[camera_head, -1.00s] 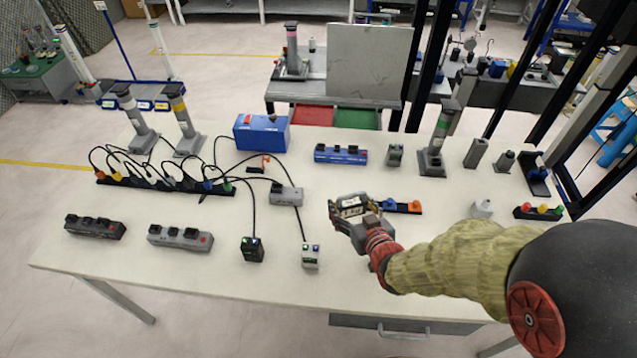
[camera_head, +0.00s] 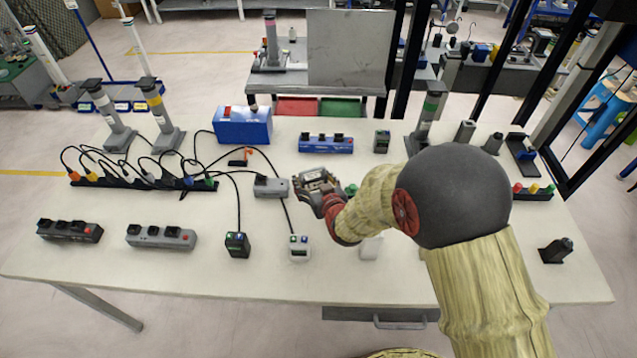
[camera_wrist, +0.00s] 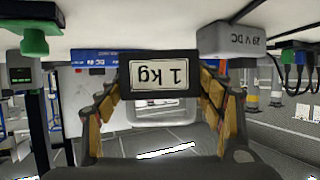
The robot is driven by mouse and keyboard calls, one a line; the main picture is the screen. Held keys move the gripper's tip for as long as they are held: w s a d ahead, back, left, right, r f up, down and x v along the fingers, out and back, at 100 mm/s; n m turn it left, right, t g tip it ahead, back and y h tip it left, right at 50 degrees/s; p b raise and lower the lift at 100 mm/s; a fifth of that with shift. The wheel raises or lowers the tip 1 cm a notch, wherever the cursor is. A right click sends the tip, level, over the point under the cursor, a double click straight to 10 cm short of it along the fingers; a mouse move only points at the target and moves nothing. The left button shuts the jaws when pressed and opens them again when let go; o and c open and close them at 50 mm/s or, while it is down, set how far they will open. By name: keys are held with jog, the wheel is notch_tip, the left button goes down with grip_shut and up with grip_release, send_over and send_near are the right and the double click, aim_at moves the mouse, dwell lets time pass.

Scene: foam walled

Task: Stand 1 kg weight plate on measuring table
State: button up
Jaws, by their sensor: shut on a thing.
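My gripper (camera_head: 318,188) is shut on the 1 kg weight plate and holds it over the middle of the white-topped table (camera_head: 300,275). In the wrist view the 1 kg weight plate (camera_wrist: 160,79) is a dark block with a light label reading "1 kg" upside down, between the two fingers. In the head view the plate is small and partly hidden by the fingers. I cannot tell from the head view whether it touches the table. It appears close to the grey power box (camera_head: 271,187).
The blue box (camera_head: 242,125) and blue power strip (camera_head: 326,143) stand behind. The cabled strip (camera_head: 135,183) lies to the left. A black adapter (camera_head: 237,245) and white adapter (camera_head: 299,247) stand in front. My arm covers part of the right side.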

aim_at(314, 190)
jog(key=shift+w+a+f, duration=0.25)
jog(key=shift+w+f, duration=0.1)
jog(key=shift+w, duration=0.1)
jog(key=shift+f+b, duration=0.9)
jog(key=shift+f, duration=0.65)
jog(key=shift+f, duration=0.15)
jog(key=o, duration=2.1)
jog(key=shift+s+f, duration=0.1)
jog(key=shift+f, duration=0.05)
